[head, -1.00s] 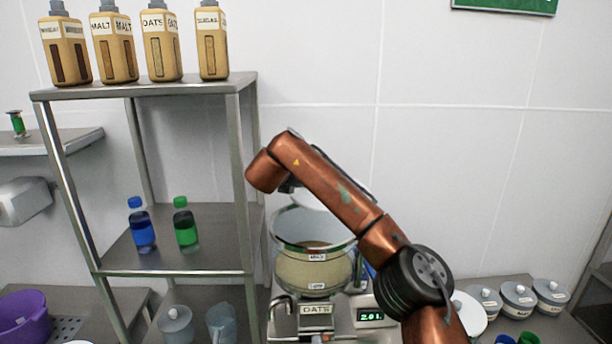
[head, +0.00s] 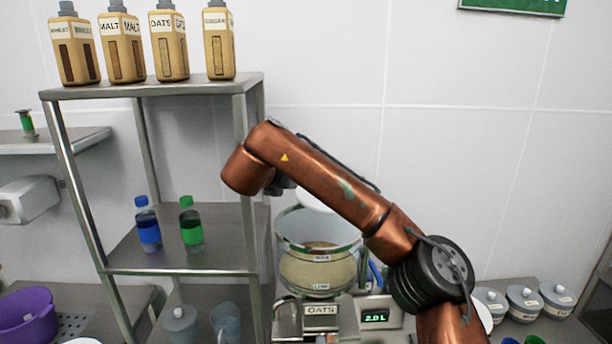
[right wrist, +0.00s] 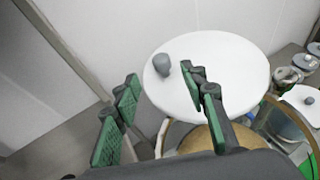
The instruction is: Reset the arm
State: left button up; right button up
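My right arm, copper with a black joint, crosses the head view in front of the glass pot (head: 318,268). Its gripper is mostly hidden behind the arm there. In the right wrist view my right gripper (right wrist: 160,80) is open, its two green-padded fingers apart with nothing between them. A white round lid (right wrist: 235,70) with a grey knob (right wrist: 162,65) lies beyond the fingers; I cannot tell how far. A white disc also shows behind the arm in the head view (head: 316,199). My left gripper is not in view.
A metal shelf rack (head: 160,87) stands left of my arm, with several tan bottles on top and a blue bottle (head: 147,228) and green bottle (head: 191,228) below. White canisters (head: 524,302) stand right. A purple bowl (head: 24,316) is far left.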

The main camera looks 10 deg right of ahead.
jog(key=shift+v, duration=0.85)
